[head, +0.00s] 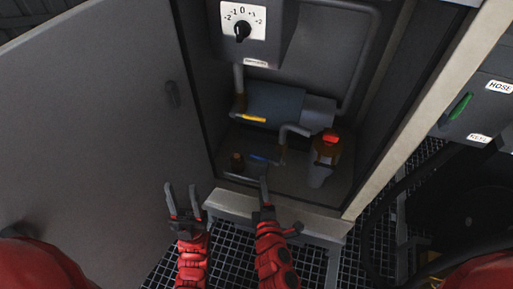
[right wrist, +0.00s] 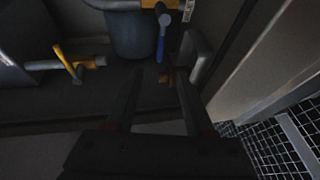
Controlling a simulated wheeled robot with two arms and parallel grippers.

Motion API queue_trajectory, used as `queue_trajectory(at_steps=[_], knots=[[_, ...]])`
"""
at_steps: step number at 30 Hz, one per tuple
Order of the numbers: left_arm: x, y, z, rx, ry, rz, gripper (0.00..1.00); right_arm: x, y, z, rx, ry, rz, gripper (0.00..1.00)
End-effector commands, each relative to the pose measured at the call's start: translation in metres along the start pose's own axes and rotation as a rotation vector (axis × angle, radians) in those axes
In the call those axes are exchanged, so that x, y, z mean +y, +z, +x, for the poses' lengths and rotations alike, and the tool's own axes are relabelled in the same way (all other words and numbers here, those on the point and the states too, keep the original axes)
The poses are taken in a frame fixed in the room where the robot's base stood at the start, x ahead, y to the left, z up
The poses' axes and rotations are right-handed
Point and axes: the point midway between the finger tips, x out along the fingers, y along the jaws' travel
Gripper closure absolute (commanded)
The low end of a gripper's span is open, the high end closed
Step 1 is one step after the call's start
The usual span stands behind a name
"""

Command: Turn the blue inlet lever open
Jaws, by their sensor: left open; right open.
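The blue lever (head: 259,159) is a small handle low inside the open cabinet, beside a bent grey pipe (head: 294,130). In the right wrist view the blue lever (right wrist: 161,45) points down the picture from a brass-coloured fitting, beyond my fingertips. My right gripper (head: 281,207) is open at the cabinet's front sill, with one finger close below the lever in the head view. The right gripper (right wrist: 158,92) is empty, and I see no contact with the lever. My left gripper (head: 182,199) is open and empty, left of the sill by the cabinet door.
A yellow lever (head: 252,118) sits above the blue one. A red-capped bottle (head: 322,165) stands at the cabinet's right. The open door (head: 95,120) fills the left. A dial panel (head: 243,25) hangs above. A green-handled hose panel (head: 460,106) is at far right.

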Motion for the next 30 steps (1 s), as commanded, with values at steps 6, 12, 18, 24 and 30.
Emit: queue_trajectory(at_steps=[6, 12, 18, 24, 30], knots=[[0.0, 0.0, 0.001, 0.0, 0.0, 0.0, 0.55, 0.001, 0.0, 0.036, 0.0, 0.003, -0.001, 0.47], [0.0, 0.0, -0.002, 0.0, 0.0, 0.0, 0.55, 0.002, 0.0, 0.083, 0.0, 0.006, 0.002, 0.47], [0.001, 0.001, -0.009, 0.0, 0.001, 0.0, 0.55, -0.001, 0.0, 0.127, 0.0, 0.002, 0.0, 0.47], [0.001, 0.002, -0.015, 0.0, 0.001, 0.0, 0.55, -0.001, -0.001, 0.158, 0.002, 0.003, 0.001, 0.47], [0.001, 0.003, -0.016, 0.0, 0.001, 0.0, 0.55, 0.001, -0.001, 0.17, 0.003, 0.003, 0.002, 0.47]])
